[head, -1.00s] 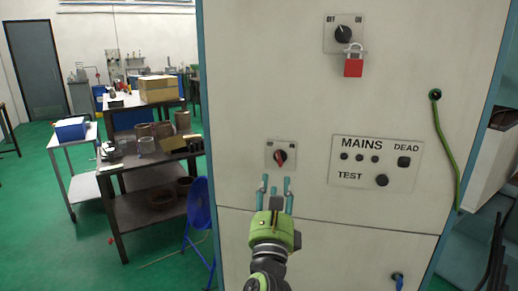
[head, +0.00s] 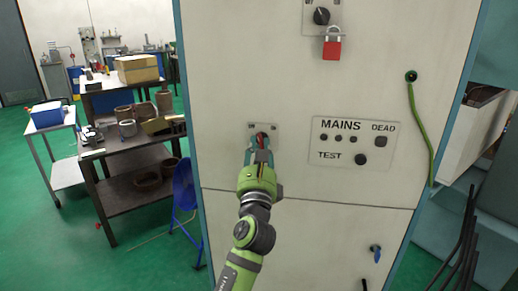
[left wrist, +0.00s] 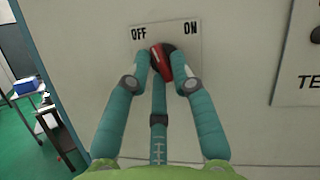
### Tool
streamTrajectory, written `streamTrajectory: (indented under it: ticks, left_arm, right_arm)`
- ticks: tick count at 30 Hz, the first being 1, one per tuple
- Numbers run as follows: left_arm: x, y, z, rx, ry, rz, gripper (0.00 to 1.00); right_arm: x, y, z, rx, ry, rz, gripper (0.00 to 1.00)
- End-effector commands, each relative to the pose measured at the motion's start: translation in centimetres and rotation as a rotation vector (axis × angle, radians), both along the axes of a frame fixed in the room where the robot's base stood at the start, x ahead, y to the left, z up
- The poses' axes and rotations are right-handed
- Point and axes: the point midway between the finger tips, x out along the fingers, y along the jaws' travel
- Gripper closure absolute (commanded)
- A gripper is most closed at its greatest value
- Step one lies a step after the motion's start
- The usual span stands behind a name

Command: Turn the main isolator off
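The main isolator is a small plate with a red handle (left wrist: 165,64) on a black round base, marked OFF at upper left and ON at upper right in the left wrist view. The handle tilts, its upper end leaning left. My left gripper (left wrist: 160,68) has its teal fingers at the handle, one on each side and a third below. The two side fingers stand apart, with the red handle between them; contact is unclear. In the head view the left gripper (head: 259,152) partly covers the isolator plate (head: 263,128). My right gripper is not in view.
Right of the isolator is a MAINS panel (head: 352,143) with indicators and buttons. Above hangs a red padlock (head: 332,48) under a black switch (head: 321,16). A green cable (head: 421,130) runs down the right side. A blue chair (head: 184,186) and workbench (head: 135,147) stand left of the cabinet.

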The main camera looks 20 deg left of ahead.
Motion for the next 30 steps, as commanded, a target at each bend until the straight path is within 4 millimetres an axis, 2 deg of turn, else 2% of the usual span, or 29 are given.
streamTrajectory:
  ticks: [7,15,23,24,25,26,30]
  left_arm:
    - [0.0,0.0,0.0,-0.006,-0.001,0.000,1.00]
    - [0.0,-0.2,0.0,-0.195,-0.025,0.000,1.00]
    - [0.0,-0.2,0.1,-0.208,-0.027,-0.001,1.00]
    - [0.0,-0.2,0.1,-0.208,-0.027,-0.001,0.76]
    - [0.0,-0.2,0.1,-0.208,-0.027,-0.001,0.64]
    - [0.0,-0.2,0.1,-0.206,-0.027,-0.001,0.60]
    - [0.0,-0.2,0.1,-0.206,-0.026,-0.001,0.60]
  right_arm:
    - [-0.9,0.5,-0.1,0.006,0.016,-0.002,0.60]
    - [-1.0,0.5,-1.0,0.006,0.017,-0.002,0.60]
    - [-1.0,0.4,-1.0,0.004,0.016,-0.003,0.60]
    - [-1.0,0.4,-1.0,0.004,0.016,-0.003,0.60]
    - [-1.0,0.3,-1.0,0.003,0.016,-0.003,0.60]
    - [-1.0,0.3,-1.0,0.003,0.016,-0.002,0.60]
    - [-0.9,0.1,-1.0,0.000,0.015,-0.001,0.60]
